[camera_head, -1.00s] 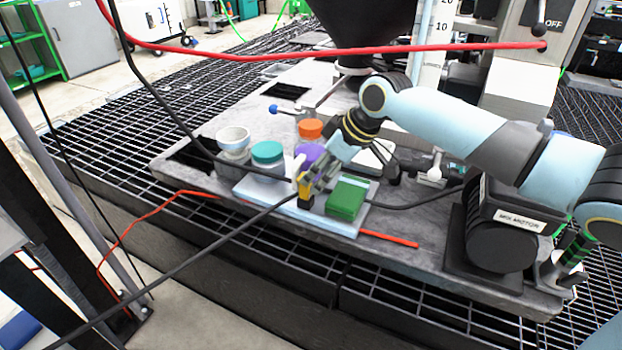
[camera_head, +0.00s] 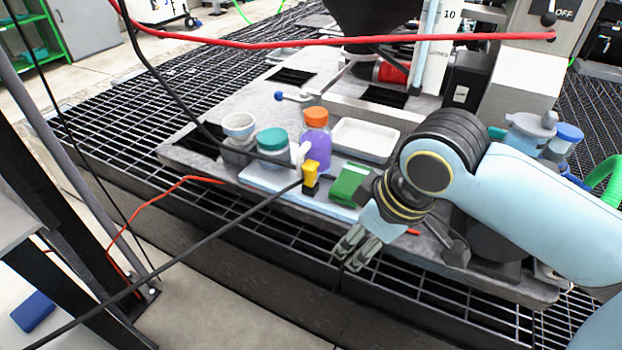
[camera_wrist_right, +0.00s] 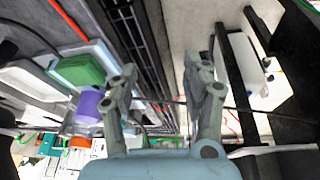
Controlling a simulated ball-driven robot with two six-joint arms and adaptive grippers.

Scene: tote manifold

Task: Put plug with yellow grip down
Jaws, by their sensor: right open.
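The plug with yellow grip (camera_head: 311,174) stands at the front of a pale blue tray (camera_head: 262,184) on the grey bench in the head view. A black cable runs from it down to the lower left. My right gripper (camera_head: 347,260) is open and empty, to the right of and nearer than the plug, past the bench's front edge. In the right wrist view the open fingers (camera_wrist_right: 165,90) have nothing between them; I cannot make out the plug there. My left gripper is not in view.
A green block (camera_head: 347,184) is close by my right wrist. A purple bottle with orange cap (camera_head: 315,146), a teal-lidded jar (camera_head: 272,141) and a white bowl (camera_head: 239,126) stand behind the plug. A white tray (camera_head: 365,138) lies further back. A red hose (camera_head: 300,43) crosses above.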

